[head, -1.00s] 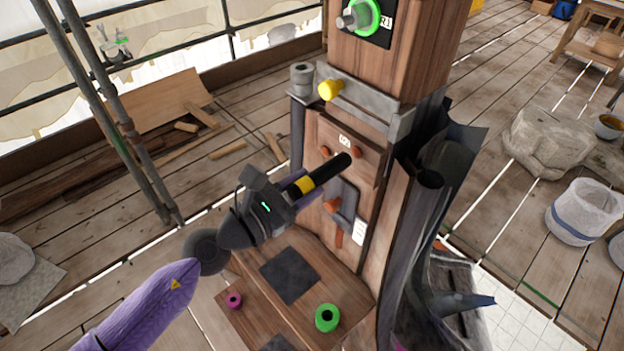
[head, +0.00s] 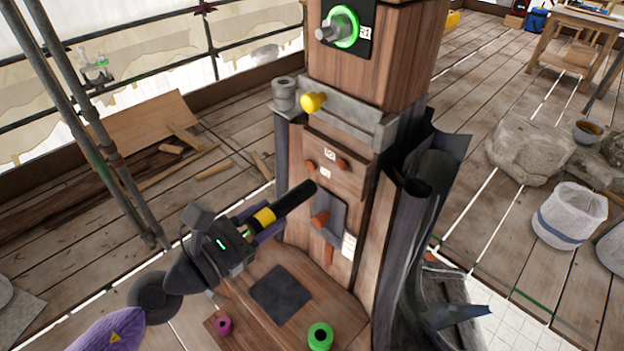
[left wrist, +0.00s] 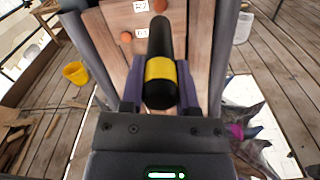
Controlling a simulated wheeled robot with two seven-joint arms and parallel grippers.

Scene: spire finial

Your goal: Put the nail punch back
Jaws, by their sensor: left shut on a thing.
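The nail punch appears to be the black cylinder with a yellow band (head: 292,202); it also shows in the left wrist view (left wrist: 161,75). My left gripper (head: 254,222) is shut on it, with purple fingers on either side (left wrist: 160,97). The punch is tilted, its free black end pointing up and right toward the front of the wooden spire (head: 328,195). A gap from the wood cannot be judged. Orange-brown pegs (head: 341,164) and small number labels are on the panel behind it. My right gripper is not in view.
On the wooden ledge are a dark square pad (head: 280,292), a green ring (head: 320,337) and a magenta ring (head: 224,325). A yellow knob (head: 313,102) juts from the grey band above. Dark curled sheeting (head: 420,215) flanks the spire's right side.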

